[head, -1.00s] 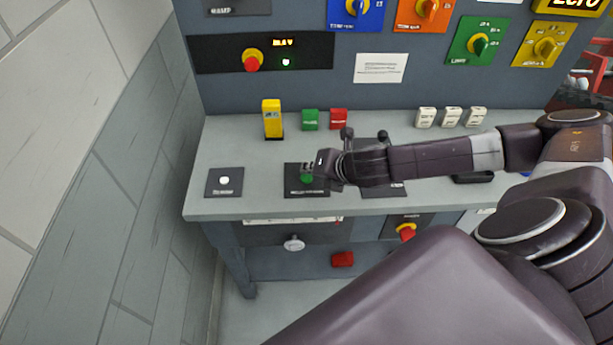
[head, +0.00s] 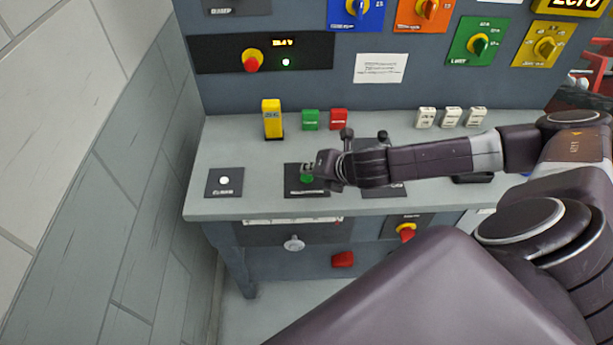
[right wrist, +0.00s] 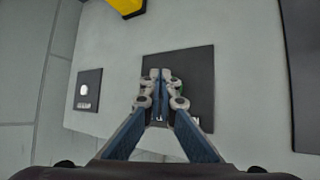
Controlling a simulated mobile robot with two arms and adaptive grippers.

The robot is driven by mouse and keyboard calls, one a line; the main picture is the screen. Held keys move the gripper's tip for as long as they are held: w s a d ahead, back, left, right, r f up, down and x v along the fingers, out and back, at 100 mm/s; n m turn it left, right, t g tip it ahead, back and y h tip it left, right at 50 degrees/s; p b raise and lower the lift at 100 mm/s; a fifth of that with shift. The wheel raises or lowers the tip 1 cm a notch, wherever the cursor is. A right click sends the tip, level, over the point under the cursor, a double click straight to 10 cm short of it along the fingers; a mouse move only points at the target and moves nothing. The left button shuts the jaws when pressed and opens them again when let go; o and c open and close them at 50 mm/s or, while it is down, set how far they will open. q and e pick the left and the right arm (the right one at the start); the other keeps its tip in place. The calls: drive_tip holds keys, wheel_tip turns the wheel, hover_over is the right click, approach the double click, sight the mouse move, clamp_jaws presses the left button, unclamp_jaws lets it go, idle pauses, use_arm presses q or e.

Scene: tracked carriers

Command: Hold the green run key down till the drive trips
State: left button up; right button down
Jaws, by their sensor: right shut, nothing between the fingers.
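The green run key (head: 307,180) sits on a dark square plate (head: 296,191) on the bench top. My right gripper (head: 308,169) is shut and empty, with its fingertips over the key. A small lit display (head: 283,43) on the back panel shows yellow figures too small to read surely. My left gripper is not in view.
A plate with a white button (head: 224,181) lies left of the key. A yellow block (head: 272,119), a green block (head: 310,120) and a red block (head: 339,119) stand behind it. Red-and-yellow knob (head: 253,60) is on the panel. Bench top between the plates is clear.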

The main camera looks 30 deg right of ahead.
sight(308, 179)
drive_tip(key=shift+f, duration=0.35)
drive_tip(key=shift+f, duration=0.55)
idle(1.9)
idle(2.0)
drive_tip(key=shift+r+p, duration=0.95)
drive_tip(key=shift+p, duration=0.1)
drive_tip(key=shift+r, duration=0.1)
wheel_tip(308, 179, up, 5)
drive_tip(key=p, duration=0.6)
idle(1.0)
